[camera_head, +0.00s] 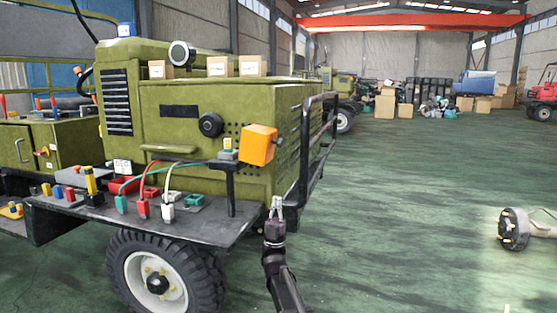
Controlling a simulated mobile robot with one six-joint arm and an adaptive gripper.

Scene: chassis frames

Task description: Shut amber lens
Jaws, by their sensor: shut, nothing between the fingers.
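An orange, box-shaped amber lens (259,145) sits at the front right corner of the green machine, beside a small black bracket on a post. It looks tilted. Whether its cover stands open or closed is not clear at this size. My gripper (276,202) is below and slightly right of the lens in the picture, pointing up, apart from it. Its fingers are together and empty. No part of the lens is visibly hidden by my arm.
The green machine (210,115) has a dark side shelf (110,222) with coloured plugs and cables, above a wheel (158,283). A black rail (306,150) stands right of the lens. A cylindrical part (515,229) lies at far right. The green floor between is clear.

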